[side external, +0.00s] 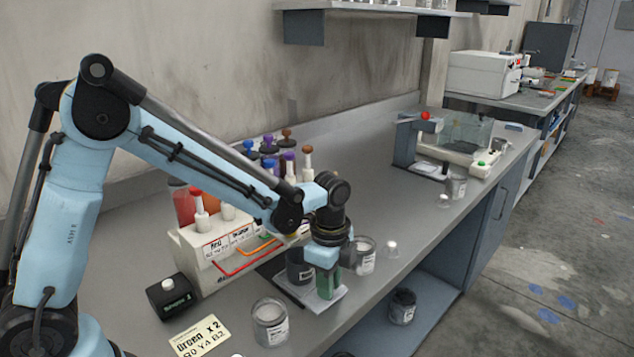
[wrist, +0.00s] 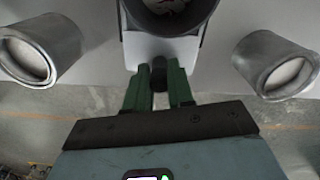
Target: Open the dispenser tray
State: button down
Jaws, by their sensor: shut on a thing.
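The dispenser (side external: 215,250) is a white box with labels, coloured pumps on top and red and orange bars on its front. A pale tray (side external: 335,294) lies before it and bears a dark cup (side external: 298,266); in the wrist view the cup (wrist: 170,20) stands on the tray (wrist: 150,52) too. My gripper (side external: 326,288) points down at the tray's front side. In the wrist view its green fingers (wrist: 159,82) are shut on a small black knob (wrist: 159,68) at the tray's edge. The side view hides the knob behind the fingers.
A can of white stuff (side external: 270,324) stands left of my gripper and another (side external: 363,256) to the right, near the bench's front edge. The bench is clearer towards the right.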

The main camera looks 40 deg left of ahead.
jog(key=d, duration=0.3)
jog(key=shift+d, duration=0.15)
jog(key=c, duration=1)
grip_release()
notch_tip(320, 180, up, 12)
jog(key=shift+r, duration=0.1)
